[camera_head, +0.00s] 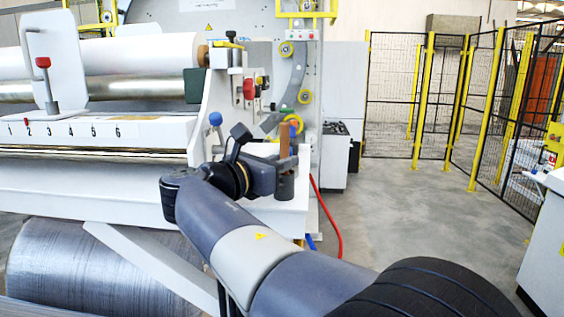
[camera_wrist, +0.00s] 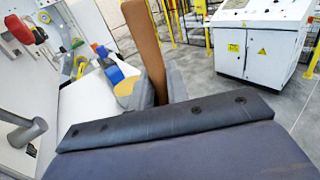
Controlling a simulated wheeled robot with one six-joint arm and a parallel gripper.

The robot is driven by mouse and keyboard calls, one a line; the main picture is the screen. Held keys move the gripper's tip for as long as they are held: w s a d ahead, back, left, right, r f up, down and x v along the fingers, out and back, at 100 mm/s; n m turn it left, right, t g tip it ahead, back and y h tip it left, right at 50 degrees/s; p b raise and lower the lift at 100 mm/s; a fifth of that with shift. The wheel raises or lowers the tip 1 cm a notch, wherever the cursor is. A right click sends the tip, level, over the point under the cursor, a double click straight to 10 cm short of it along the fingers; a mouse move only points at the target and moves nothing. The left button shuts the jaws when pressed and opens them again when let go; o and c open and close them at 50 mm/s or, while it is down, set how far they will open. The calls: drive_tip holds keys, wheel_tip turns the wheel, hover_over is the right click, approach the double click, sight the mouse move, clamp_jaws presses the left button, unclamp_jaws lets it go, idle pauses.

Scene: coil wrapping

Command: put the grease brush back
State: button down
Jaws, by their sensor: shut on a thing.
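The grease brush shows as a flat brown handle (camera_head: 284,140), standing nearly upright. My gripper (camera_head: 285,163) is shut on it, at the right end of the white machine. The handle also rises between the fingers in the wrist view (camera_wrist: 146,45), leaning slightly. A dark grey cylindrical cup (camera_head: 284,188) is directly below my gripper, at the edge of the white ledge (camera_head: 255,205). The brush's lower end is hidden, so I cannot tell whether it is inside the cup.
A blue-knobbed lever (camera_head: 215,119) and a red knob (camera_head: 250,89) stand left of my gripper. Blue and yellow parts (camera_wrist: 117,75) are close by in the wrist view. A red hose (camera_head: 335,225) hangs to the right. Open floor (camera_head: 400,205) lies before the yellow fence (camera_head: 420,95).

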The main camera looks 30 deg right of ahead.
drive_tip(key=shift+f, duration=0.2)
drive_tip(key=c, duration=1.4)
unclamp_jaws()
drive_tip(key=shift+o, duration=0.2)
drive_tip(key=shift+r, duration=0.2)
drive_tip(key=b+v, duration=0.2)
drive_tip(key=v, duration=1)
drive_tip(key=shift+r, duration=0.1)
